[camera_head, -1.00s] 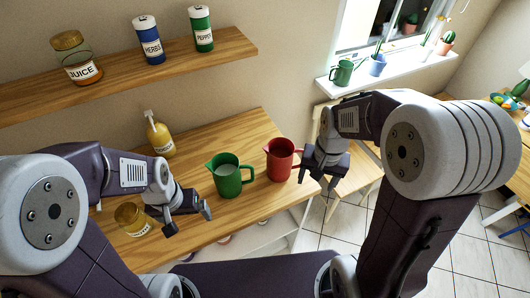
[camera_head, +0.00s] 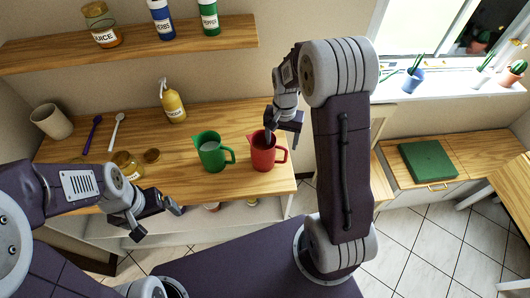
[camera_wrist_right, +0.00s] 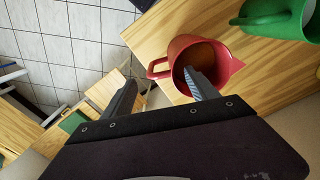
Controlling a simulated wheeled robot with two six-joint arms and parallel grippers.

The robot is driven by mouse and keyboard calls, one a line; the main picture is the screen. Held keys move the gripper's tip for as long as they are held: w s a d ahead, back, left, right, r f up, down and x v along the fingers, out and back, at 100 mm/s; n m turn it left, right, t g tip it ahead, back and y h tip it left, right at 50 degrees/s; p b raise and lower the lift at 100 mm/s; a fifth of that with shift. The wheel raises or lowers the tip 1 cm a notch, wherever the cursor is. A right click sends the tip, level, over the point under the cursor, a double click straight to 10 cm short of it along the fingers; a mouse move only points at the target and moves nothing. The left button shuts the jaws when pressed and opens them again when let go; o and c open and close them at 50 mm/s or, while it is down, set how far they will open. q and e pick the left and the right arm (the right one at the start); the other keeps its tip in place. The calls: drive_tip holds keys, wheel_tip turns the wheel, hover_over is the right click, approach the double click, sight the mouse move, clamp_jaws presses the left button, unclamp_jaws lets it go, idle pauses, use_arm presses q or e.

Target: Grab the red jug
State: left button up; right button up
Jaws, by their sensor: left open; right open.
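The red jug (camera_head: 264,157) stands upright on the wooden counter, to the right of a green jug (camera_head: 211,152). My right gripper (camera_head: 283,128) is open above the red jug. In the right wrist view, the red jug (camera_wrist_right: 190,50) shows its open top and handle, and one finger of my right gripper (camera_wrist_right: 160,92) overlaps its mouth while the other is off to the left, beyond the handle. I cannot tell whether a finger touches the jug. My left gripper (camera_head: 160,222) is open and empty, in front of the counter's front edge.
A shelf (camera_head: 140,44) with jars hangs above. The green jug is close to the red jug.

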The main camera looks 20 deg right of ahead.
sight(282, 147)
drive_tip(key=shift+f, duration=0.65)
wheel_tip(282, 147, down, 5)
drive_tip(key=shift+s+d+r+p, duration=0.1)
drive_tip(key=shift+d+r+p, duration=0.1)
drive_tip(key=shift+p, duration=0.55)
drive_tip(key=shift+f, duration=0.35)
drive_tip(key=shift+r, duration=0.1)
clamp_jaws()
